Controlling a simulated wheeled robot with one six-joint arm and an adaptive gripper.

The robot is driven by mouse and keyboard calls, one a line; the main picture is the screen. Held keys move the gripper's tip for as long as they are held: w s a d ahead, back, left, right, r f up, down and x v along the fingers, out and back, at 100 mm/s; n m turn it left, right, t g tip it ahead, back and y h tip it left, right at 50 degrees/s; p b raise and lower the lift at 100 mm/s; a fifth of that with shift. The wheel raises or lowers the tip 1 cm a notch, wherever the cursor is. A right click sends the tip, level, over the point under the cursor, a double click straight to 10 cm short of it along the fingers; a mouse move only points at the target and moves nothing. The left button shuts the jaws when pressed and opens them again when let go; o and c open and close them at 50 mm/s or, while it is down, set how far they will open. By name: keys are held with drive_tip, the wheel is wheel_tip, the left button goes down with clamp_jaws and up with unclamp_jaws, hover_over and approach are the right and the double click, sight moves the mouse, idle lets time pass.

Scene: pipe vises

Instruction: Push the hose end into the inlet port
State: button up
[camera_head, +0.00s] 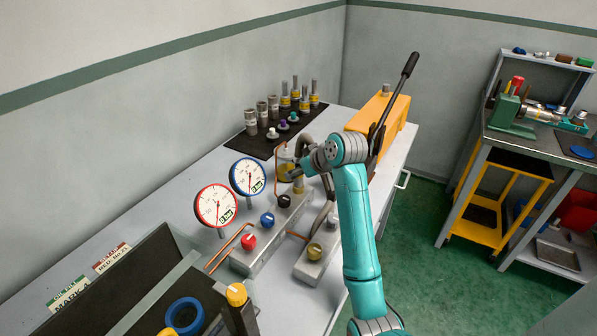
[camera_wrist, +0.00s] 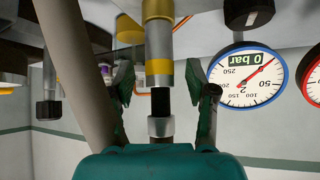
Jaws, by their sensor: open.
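My gripper (camera_head: 305,168) is over the grey manifold block (camera_head: 262,240) on the bench. In the wrist view my gripper (camera_wrist: 158,82) is open, with one finger on each side of a grey cylindrical fitting with a yellow band (camera_wrist: 159,67). A black section (camera_wrist: 160,100) and a pale collar (camera_wrist: 161,126) continue in line with it towards my palm. Gaps show between the fingers and these parts. A thick grey hose (camera_wrist: 78,70) runs along the left of the wrist view. I cannot tell for certain which part is the hose end or the inlet port.
A blue-rimmed gauge (camera_head: 247,177) and a red-rimmed gauge (camera_head: 216,206) stand left of my gripper. Several fittings stand on a black mat (camera_head: 262,143). An orange pump with a black lever (camera_head: 383,115) is behind my arm. An open tray is at the front left.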

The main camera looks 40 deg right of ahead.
drive_tip(key=v, duration=1.1)
idle(0.3)
